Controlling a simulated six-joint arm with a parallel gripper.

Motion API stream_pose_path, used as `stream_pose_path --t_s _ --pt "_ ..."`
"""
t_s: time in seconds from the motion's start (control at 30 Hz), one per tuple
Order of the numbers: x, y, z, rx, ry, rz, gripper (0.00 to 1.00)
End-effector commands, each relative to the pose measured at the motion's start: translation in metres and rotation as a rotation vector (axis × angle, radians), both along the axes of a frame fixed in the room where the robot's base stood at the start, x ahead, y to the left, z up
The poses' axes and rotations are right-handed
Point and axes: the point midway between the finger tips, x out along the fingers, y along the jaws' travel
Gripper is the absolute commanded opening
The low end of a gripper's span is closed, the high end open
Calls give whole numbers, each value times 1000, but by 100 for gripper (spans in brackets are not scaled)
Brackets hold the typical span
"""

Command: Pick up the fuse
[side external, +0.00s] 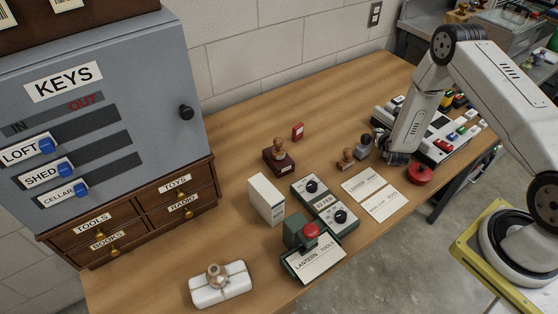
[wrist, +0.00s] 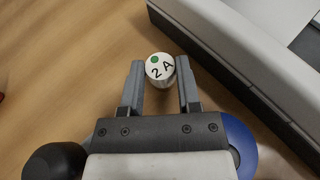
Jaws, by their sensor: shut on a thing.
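The fuse (wrist: 160,68) is a small white cylinder with a green dot and "2 A" on its top face. In the wrist view it stands between the two fingers of my gripper (wrist: 160,75), which is shut on it. In the side view my gripper (side external: 397,158) is low over the right part of the wooden bench, beside the grey-white console. The fuse cannot be made out there. Whether it touches the bench is unclear.
The console (side external: 459,138) with coloured parts is close on the right, its pale edge (wrist: 235,45) near the fingers. A red round object (side external: 419,174), stamps (side external: 346,158) and cards (side external: 385,203) lie nearby. A grey key cabinet (side external: 150,110) stands at left. Bare bench shows left of the fuse.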

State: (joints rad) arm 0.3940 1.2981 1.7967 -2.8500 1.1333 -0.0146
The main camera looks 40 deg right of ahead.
Motion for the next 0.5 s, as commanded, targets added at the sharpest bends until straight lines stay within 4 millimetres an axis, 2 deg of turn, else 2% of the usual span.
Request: stream_pose_path --t_s 0.27,0.5 --pt "0 0 9 -1 -1 0 0" --pt "1 0 31 -1 -3 0 0"
